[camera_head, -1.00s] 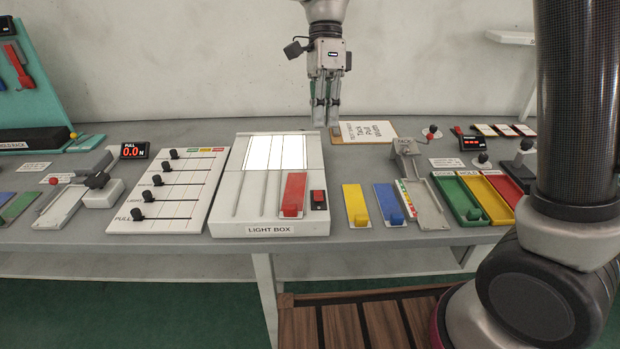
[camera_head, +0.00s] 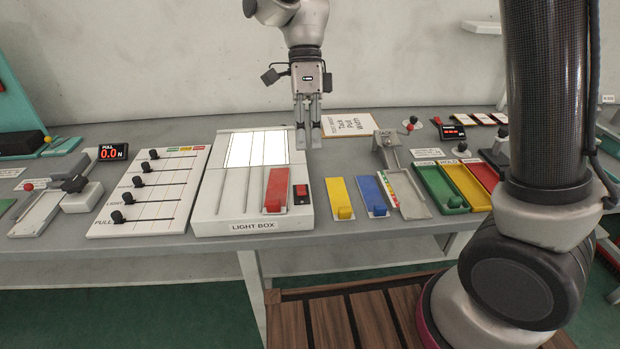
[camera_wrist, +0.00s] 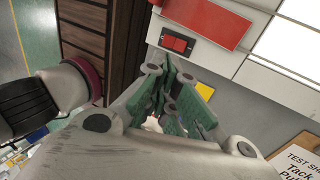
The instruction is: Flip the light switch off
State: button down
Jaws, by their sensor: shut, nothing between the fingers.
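The light box (camera_head: 212,214) stands on the bench with its panel (camera_head: 257,148) lit bright white. Its small red switch in a black housing (camera_head: 301,192) is on the front right, beside a red strip (camera_head: 277,190). The switch also shows in the wrist view (camera_wrist: 178,43), just beyond my fingers. My gripper (camera_head: 308,148) is shut and empty, pointing down, above and behind the switch. It is apart from the switch. In the wrist view, the greenish fingers (camera_wrist: 172,98) are together below the switch in the picture.
A yellow strip (camera_head: 340,195) and a blue strip (camera_head: 372,193) lie right of the light box. A slider board (camera_head: 150,195) is at its left. Green, yellow and red trays (camera_head: 445,185) and a metal fixture (camera_head: 390,150) stand further right.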

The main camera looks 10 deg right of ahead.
aim_at(301, 190)
jog(key=x, duration=0.8)
jog(key=shift+s+f, duration=0.1)
jog(key=shift+f, duration=0.25)
jog(key=shift+s+f+t, duration=0.25)
jog(key=shift+s+t, duration=0.1)
jog(key=shift+t, duration=0.15)
jog(key=shift+w+f, duration=0.1)
jog(key=shift+w, duration=0.8)
jog(key=shift+r, duration=0.2)
